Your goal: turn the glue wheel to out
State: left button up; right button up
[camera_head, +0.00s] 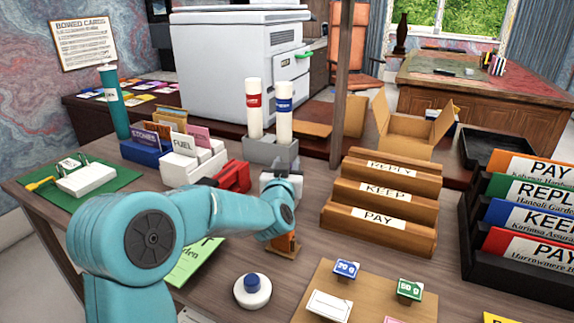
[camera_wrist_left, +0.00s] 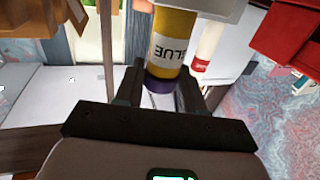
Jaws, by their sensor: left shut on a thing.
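In the head view my teal left arm reaches to the middle of the desk and hides most of the gripper and the glue stick. My right gripper is not in view.
A red box (camera_head: 232,177) and a grey stand with two white tubes (camera_head: 284,110) are close behind my left wrist. A wooden rack (camera_head: 378,238) stands to the right. A white and blue knob (camera_head: 252,291) and a stamp board (camera_head: 375,292) are in front.

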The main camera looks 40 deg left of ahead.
pick_arm(q)
jog(key=shift+n+g+y+p, duration=0.6)
jog(key=shift+n+g+y, duration=0.1)
jog(key=shift+y, duration=0.1)
dwell(0.4)
jog(key=o, duration=0.9)
jog(key=shift+o, duration=0.2)
notch_tip(320, 180, up, 20)
jog(key=p, duration=0.7)
jog(key=shift+p, duration=0.35)
